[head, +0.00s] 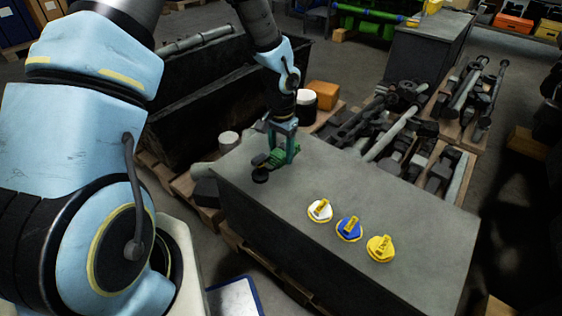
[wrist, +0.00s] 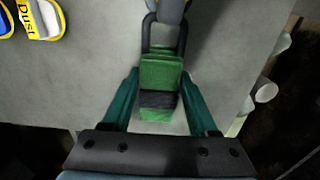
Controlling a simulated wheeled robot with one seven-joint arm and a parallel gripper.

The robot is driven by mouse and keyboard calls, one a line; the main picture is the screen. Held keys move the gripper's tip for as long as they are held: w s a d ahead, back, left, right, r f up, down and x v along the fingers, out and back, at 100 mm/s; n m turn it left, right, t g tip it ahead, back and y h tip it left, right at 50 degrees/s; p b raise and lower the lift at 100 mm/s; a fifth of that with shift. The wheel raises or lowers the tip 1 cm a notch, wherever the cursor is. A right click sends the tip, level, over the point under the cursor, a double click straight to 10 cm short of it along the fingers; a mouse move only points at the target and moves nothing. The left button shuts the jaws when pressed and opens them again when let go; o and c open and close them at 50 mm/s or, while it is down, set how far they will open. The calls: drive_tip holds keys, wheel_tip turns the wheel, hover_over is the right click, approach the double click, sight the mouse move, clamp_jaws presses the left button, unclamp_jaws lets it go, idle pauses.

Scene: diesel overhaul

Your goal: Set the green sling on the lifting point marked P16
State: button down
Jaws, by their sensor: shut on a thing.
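My gripper (head: 282,140) is at the far left end of the grey bench top (head: 345,190), pointing down. It is shut on the green sling (head: 290,153), a folded green bundle with a dark band. In the wrist view the sling (wrist: 160,73) sits between the teal fingers of my gripper (wrist: 160,85). A dark metal link (wrist: 149,36) adjoins the sling's end at the top of that view. I cannot tell whether the sling touches the bench. No P16 mark is readable in either view.
White (head: 320,210), blue (head: 349,229) and yellow (head: 381,248) round pieces with yellow labels lie on the bench's near part. Dark engine parts (head: 400,115) lie on pallets behind. A dark trough (head: 200,90) stands behind left. The bench top's right part is clear.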

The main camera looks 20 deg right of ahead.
sight(281, 150)
wheel_tip(281, 150, up, 4)
drive_tip(key=shift+r, duration=0.25)
drive_tip(key=shift+r+p, duration=2.35)
drive_tip(key=shift+p, duration=0.05)
